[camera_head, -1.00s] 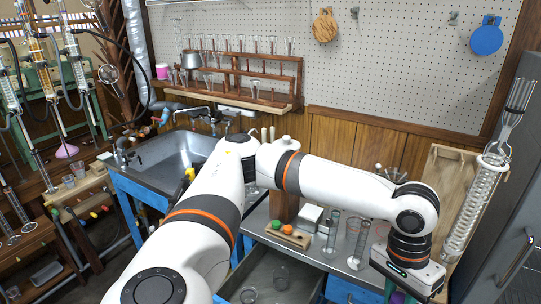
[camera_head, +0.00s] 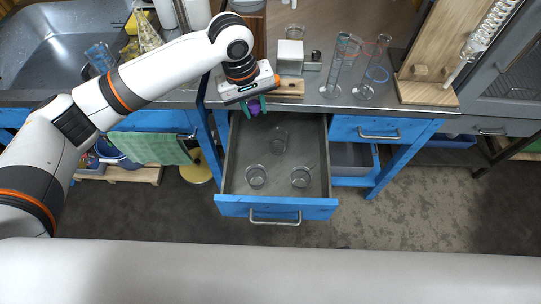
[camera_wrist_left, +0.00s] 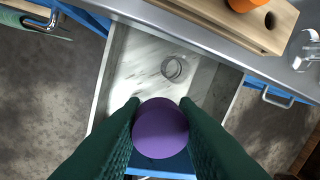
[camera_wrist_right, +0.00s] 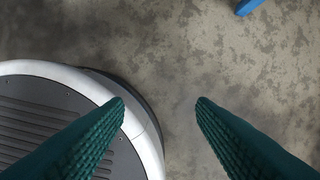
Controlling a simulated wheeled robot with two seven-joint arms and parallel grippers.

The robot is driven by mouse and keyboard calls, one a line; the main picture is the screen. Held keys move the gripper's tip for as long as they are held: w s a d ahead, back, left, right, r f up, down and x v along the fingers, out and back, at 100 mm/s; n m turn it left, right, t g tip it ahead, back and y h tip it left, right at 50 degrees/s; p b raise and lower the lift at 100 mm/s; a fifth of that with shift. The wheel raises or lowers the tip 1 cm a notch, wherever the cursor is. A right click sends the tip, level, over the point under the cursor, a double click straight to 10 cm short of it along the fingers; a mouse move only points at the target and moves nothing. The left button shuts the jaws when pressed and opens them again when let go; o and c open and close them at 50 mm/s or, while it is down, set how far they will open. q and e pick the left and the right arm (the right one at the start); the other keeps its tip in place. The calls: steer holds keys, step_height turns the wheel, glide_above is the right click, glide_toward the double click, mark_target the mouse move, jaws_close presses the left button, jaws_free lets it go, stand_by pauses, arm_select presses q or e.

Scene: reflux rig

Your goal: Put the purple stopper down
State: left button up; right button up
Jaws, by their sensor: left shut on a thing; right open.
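The purple stopper (camera_head: 254,112) hangs under my left gripper (camera_head: 255,106), over the back of the open drawer. It also shows in the left wrist view (camera_wrist_left: 160,130), pinched between the two green fingers with its round top facing the camera. The wooden stopper block (camera_head: 290,88) lies on the bench edge, just right of and behind my left gripper. In the left wrist view the block (camera_wrist_left: 262,32) shows one empty hole beside an orange stopper (camera_wrist_left: 240,4). My right gripper (camera_wrist_right: 160,103) is open and empty above bare floor.
The open drawer (camera_head: 276,208) holds glass beakers (camera_head: 256,177). Behind the block are a white box (camera_head: 290,57) and tall glass cylinders (camera_head: 362,88). A wooden stand (camera_head: 428,92) with a coiled condenser is at the right. The sink (camera_head: 60,50) is at the left.

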arm_select(q)
steer(key=d+f+n+b, duration=0.3)
steer(key=d+f+b, duration=0.1)
steer(key=d+f, duration=0.5)
steer(key=b, duration=0.2)
glide_above(288, 160)
steer(key=shift+t, duration=0.3)
step_height(288, 160, down, 7)
steer(key=shift+s+a+f, duration=0.1)
steer(key=shift+s+a, duration=0.05)
step_height(288, 160, down, 4)
steer(key=shift+r+b, duration=0.1)
steer(key=shift+b, duration=0.5)
steer(key=shift+f, duration=0.2)
arm_select(e)
steer(key=w+r+t, duration=0.1)
steer(key=w+r, duration=0.2)
steer(key=r, duration=1.3)
steer(key=shift+w, duration=0.2)
steer(key=shift+f, duration=0.15)
arm_select(q)
steer(key=shift+f, duration=0.1)
steer(key=o, duration=0.9)
arm_select(e)
steer(key=shift+f, duration=0.2)
arm_select(q)
steer(key=shift+o, duration=0.2)
